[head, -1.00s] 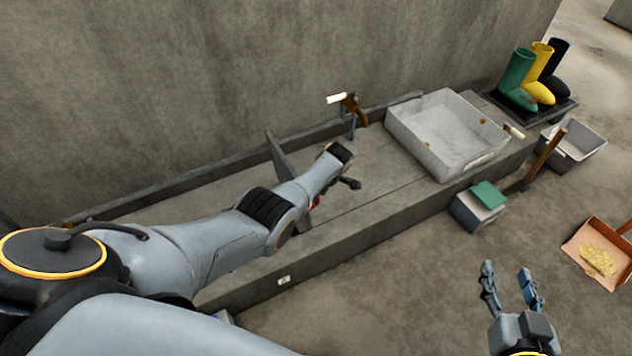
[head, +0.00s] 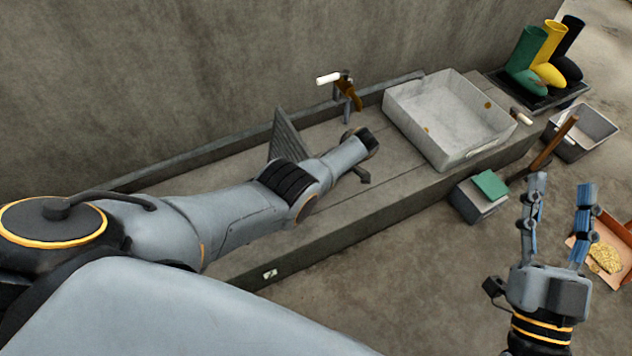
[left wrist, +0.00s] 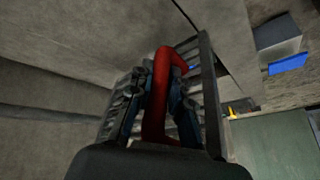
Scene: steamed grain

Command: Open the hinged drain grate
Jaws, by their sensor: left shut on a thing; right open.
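The drain grate (head: 286,136) is a dark slatted panel, standing raised and tilted above the grey ledge in the head view, partly behind my left arm. Its bars also show in the left wrist view (left wrist: 209,90). A red handle (left wrist: 163,70) on it stands between the fingers of my left gripper (left wrist: 160,95), which is shut on it. In the head view my left arm covers the handle and the grate's lower part. My right gripper (head: 560,187) is open and empty over the floor at the right.
A large pale basin (head: 450,120) sits on the ledge (head: 330,215), right of a brown tap (head: 348,92). Boots (head: 548,62) stand beyond it. A grey box with a green top (head: 480,197), a grey tub (head: 582,130) and an orange scoop of grain (head: 588,245) are on the floor.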

